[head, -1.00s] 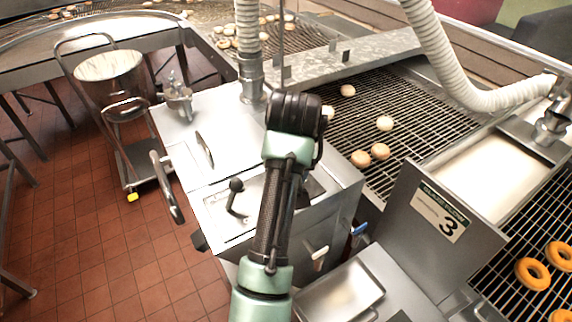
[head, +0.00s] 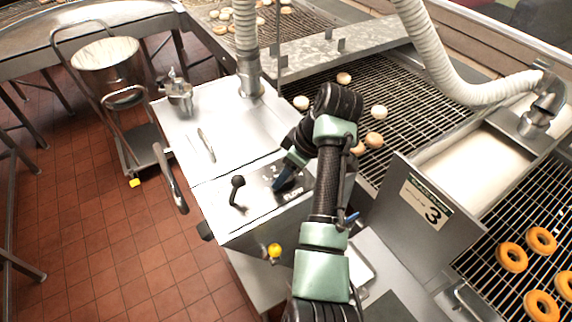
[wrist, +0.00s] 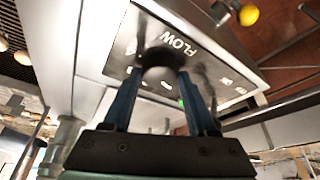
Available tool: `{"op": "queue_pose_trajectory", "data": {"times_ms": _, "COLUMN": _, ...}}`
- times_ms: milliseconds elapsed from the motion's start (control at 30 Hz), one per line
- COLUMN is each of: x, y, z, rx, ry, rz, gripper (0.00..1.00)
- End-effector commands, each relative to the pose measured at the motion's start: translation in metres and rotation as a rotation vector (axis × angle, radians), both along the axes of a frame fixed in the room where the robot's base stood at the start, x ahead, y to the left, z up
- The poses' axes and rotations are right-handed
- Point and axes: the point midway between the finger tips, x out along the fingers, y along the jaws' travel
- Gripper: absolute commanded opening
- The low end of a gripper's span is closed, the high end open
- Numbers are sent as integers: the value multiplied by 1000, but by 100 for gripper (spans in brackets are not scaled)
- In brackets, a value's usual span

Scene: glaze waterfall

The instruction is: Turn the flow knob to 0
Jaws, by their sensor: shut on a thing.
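The flow knob (wrist: 160,62) is a dark round knob on the metal panel marked "FLOW" in the wrist view. My gripper (wrist: 160,82) is shut on it, with one blue finger on each side. In the head view my gripper (head: 284,184) reaches down onto the right part of the machine's control panel (head: 262,204), by the "FLOW" lettering. The knob is mostly hidden by my fingers there. Pale marks and a small green mark surround the knob in the wrist view; I cannot read its setting.
A black-balled lever (head: 237,182) stands left of my gripper on the panel. A yellow knob (head: 274,250) sticks out at the machine's front. A sign with a 3 (head: 425,203) stands to the right. A conveyor grid (head: 400,82) carrying doughnuts runs behind.

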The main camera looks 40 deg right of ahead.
Motion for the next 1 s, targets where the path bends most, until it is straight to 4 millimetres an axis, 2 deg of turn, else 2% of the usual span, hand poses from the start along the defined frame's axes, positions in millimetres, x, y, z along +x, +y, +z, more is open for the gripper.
{"op": "queue_pose_trajectory", "data": {"times_ms": 400, "x": 0, "y": -2, "z": -1, "rx": 0, "ry": 2, "rz": 258, "gripper": 2}}
{"op": "queue_pose_trajectory", "data": {"times_ms": 1000, "x": 1, "y": -1, "z": -1, "rx": -1, "ry": 3, "rz": 327, "gripper": 2}}
